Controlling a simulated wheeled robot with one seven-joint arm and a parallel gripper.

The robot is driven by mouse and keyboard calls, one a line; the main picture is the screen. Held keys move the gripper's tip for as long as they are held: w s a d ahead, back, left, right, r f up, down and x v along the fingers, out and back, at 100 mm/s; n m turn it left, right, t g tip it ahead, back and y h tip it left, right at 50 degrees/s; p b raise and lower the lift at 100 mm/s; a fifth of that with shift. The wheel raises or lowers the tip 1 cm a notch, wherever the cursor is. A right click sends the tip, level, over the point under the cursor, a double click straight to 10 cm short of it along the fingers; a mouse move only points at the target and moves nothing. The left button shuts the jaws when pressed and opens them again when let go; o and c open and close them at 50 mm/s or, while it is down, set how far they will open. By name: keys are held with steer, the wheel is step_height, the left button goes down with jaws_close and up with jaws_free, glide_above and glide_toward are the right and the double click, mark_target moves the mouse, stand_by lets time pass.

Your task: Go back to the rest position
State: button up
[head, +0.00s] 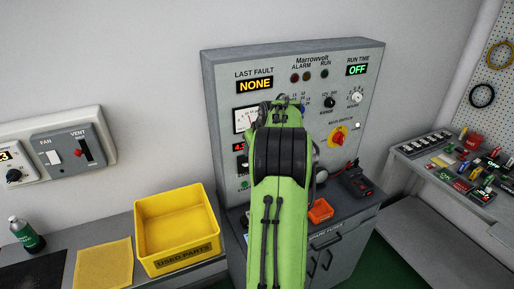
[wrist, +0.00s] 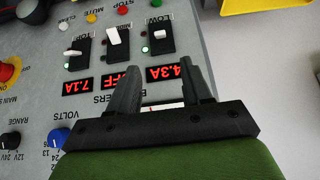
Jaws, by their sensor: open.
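My green arm (head: 280,190) reaches up in front of the grey control panel (head: 225,75) in the head view and hides much of its middle. My gripper is hidden there behind the arm. In the wrist view, my gripper (wrist: 160,65) shows two dark fingers apart with nothing between them. They point toward the panel, which appears upside down, near red displays reading 4.3A, OFF and 7.1A (wrist: 77,87). Three breaker switches stand beyond the displays, and the LOW switch (wrist: 159,35) has a white lever. I cannot tell how far the fingertips are from the panel.
A yellow USED PARTS bin (head: 180,262), a yellow cloth (head: 103,265) and a bottle (head: 27,235) are on the left bench. An orange tray (head: 320,211) and a dark device (head: 356,182) sit on the panel's ledge. A right bench (head: 432,150) holds several small parts.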

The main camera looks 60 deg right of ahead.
steer(key=v, duration=0.2)
steer(key=shift+s+r, duration=0.2)
steer(key=shift+r, duration=0.1)
steer(key=a+r+n+y+b, duration=0.1)
steer(key=a+r+n, duration=0.15)
steer(key=a, duration=1.15)
steer(key=a+r+n+y+b, duration=0.1)
steer(key=a+r, duration=0.2)
steer(key=a, duration=1.1)
steer(key=s+a+f+n+b, duration=0.1)
steer(key=s+a+f, duration=0.3)
steer(key=s+a, duration=0.3)
steer(key=s+a+f+n+y+b, duration=0.1)
steer(key=s+a+f, duration=0.3)
steer(key=s+a, duration=0.4)
steer(key=shift+s+n, duration=0.35)
steer(key=shift+s, duration=0.4)
steer(key=shift+a, duration=0.1)
